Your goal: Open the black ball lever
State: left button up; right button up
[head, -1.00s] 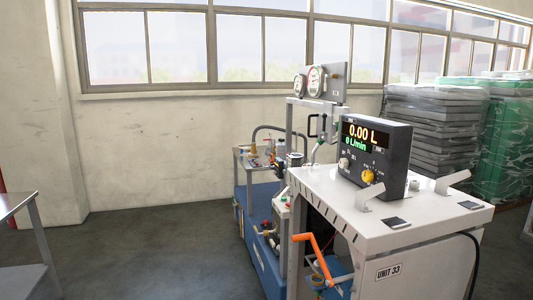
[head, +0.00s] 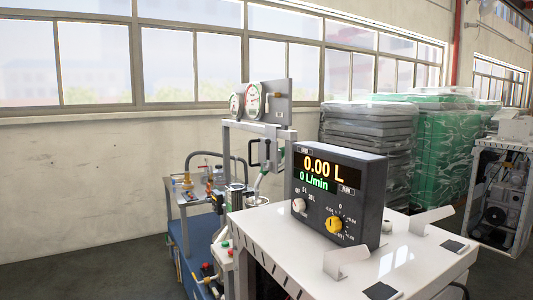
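The dispenser frame is a white-topped cart (head: 300,240) at centre right in the head view. A dark meter box (head: 340,194) on it reads 0.00 L and 0 L/min, with a white knob and a yellow knob. Behind it a grey frame carries two round gauges (head: 253,101) and a black handle (head: 262,155). Small valves and fittings (head: 212,188) show at the left on a lower shelf. I cannot make out a black ball lever for sure. Neither of my grippers is in view.
A blue base (head: 195,245) stands beside the cart on the left. Wrapped grey stacks (head: 365,150) and green stacks (head: 445,150) stand behind on the right. Another machine frame (head: 500,195) is at the far right. The floor at lower left (head: 90,270) is clear.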

aim_at(268, 141)
jog(key=i+j, duration=0.15)
jog(key=j, duration=0.25)
jog(key=i+j, duration=0.1)
jog(key=j, duration=0.3)
jog(key=i+j+z, duration=0.1)
jog(key=j, duration=0.3)
jog(key=i+j, duration=0.15)
jog(key=j, duration=0.25)
jog(key=i+j, duration=0.1)
jog(key=j, duration=0.3)
jog(key=i+j+z, duration=0.1)
jog(key=i+j, duration=0.2)
jog(key=i, duration=0.25)
jog(key=i+j, duration=0.3)
jog(key=i, duration=0.25)
jog(key=i+j+z, duration=0.15)
jog(key=i+j, duration=0.15)
jog(key=i, duration=0.2)
